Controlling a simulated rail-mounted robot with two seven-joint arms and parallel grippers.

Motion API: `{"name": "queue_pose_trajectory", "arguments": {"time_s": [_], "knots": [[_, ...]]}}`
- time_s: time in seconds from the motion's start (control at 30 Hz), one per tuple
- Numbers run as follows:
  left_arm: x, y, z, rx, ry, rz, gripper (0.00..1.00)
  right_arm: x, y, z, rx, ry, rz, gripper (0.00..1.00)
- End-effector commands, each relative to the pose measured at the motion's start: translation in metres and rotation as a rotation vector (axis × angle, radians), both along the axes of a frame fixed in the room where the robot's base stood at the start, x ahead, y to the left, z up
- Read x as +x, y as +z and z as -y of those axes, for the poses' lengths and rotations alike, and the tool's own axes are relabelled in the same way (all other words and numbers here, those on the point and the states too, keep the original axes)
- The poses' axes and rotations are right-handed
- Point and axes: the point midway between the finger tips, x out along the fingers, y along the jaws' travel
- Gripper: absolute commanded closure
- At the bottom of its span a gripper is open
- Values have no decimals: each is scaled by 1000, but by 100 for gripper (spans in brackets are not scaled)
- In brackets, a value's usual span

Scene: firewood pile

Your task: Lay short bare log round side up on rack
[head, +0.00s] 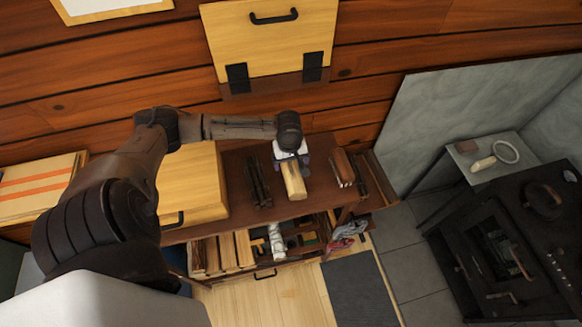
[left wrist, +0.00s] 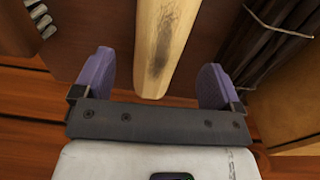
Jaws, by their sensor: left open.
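A short, pale, bare log (head: 294,183) lies on the top of the dark wooden shelf unit (head: 234,160). In the left wrist view the log (left wrist: 160,45) shows a smooth pale face with a dark smudge, and its near end lies close to the gripper's palm. My left gripper (head: 291,163) is at the log's back end. Its two purple fingers stand on either side of the log with a gap at each side, open. Which side of the log is round is hard to tell. My right gripper is not in view.
A bundle of dark sticks (head: 258,182) lies left of the log, and split pieces (head: 343,167) lie to its right. A yellow cabinet (head: 193,180) stands further left. More logs (head: 226,250) fill the lower shelf. A black stove (head: 500,250) is at right.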

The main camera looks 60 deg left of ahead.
Motion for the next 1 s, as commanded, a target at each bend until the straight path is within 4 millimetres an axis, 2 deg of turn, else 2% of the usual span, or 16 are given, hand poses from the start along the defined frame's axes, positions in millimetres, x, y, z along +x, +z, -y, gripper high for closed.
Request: {"name": "queue_pose_trajectory", "arguments": {"time_s": [0.2, 0.4, 1.0], "knots": [[-1, 35, 0, 0, -1, 1, 10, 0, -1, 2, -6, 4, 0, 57], [-1, 52, -1, -1, 1, 0, 10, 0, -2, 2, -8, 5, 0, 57], [-3, 56, 2, -3, -6, -2, 10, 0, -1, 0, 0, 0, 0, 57]]}}
